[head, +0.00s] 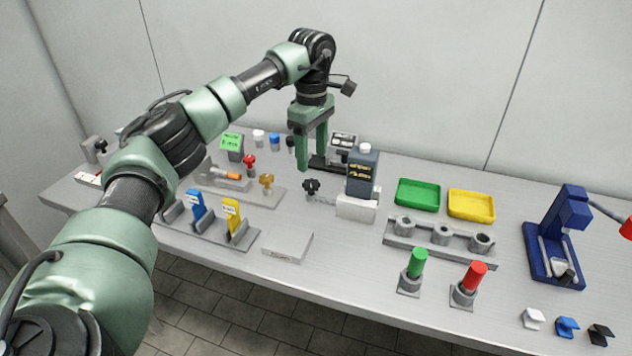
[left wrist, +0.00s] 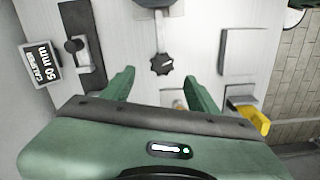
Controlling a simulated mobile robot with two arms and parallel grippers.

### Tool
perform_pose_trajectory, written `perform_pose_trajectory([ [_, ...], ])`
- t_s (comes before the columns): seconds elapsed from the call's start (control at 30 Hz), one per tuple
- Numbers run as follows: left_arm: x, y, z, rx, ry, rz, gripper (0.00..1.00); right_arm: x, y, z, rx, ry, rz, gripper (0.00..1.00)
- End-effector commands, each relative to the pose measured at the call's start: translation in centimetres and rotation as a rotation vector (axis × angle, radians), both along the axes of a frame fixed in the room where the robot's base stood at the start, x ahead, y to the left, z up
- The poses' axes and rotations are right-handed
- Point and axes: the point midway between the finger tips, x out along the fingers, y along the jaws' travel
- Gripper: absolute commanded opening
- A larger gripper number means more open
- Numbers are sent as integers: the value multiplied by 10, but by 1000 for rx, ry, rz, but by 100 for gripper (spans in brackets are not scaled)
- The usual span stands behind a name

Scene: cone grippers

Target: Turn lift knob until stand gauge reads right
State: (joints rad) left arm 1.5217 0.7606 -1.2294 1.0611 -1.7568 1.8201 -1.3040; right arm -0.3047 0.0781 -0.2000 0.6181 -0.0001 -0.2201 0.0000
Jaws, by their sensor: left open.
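A black star-shaped knob (head: 310,187) sits on the left side of a stand with a light grey base (head: 357,208). The stand's dark upright block (head: 362,172) carries yellow lettering too small to read. My left gripper (head: 307,163) is open, points down and is above and behind the knob in the head view. In the left wrist view the knob (left wrist: 162,65) shows between and a little beyond the open fingertips (left wrist: 158,77), apart from both. No right gripper shows.
Green (head: 418,194) and yellow (head: 471,206) trays lie right. A flat grey block (head: 287,246) lies in front.

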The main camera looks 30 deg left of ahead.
Motion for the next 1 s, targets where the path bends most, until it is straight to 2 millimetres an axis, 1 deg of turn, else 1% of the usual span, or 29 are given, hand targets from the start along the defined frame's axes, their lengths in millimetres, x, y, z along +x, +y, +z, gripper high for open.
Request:
perform_pose_trajectory([
  [0.07, -1, 0, -8, 1, 3, 0, 59, 2, 0, 1, -1, -2, 0, 73],
  [0.3, -2, 0, -47, 0, 5, -1, 59, 3, 0, 4, 0, -3, 1, 73],
  [0.43, -1, 0, -63, 0, 3, 0, 59, 3, 0, 5, 0, -4, 1, 73],
  [0.6, -1, 0, -73, 0, 1, 0, 59, 3, -1, 5, -1, -4, 1, 73],
  [0.83, -1, 0, -73, 0, 0, 0, 59, 4, -2, 5, -2, -6, 1, 73],
  [0.87, -1, 0, -73, 0, 0, 0, 54, 4, -2, 5, -2, -6, 1, 73],
  [0.9, -1, 0, -73, 0, 0, 0, 43, 4, -2, 5, -2, -6, 1, 73],
  [0.97, -1, 0, -73, 0, 0, 0, 26, 4, -2, 5, -2, -6, 1, 73],
  [1.0, -1, 0, -73, 0, 0, 0, 15, 5, -2, 5, -3, -7, 1, 73],
])
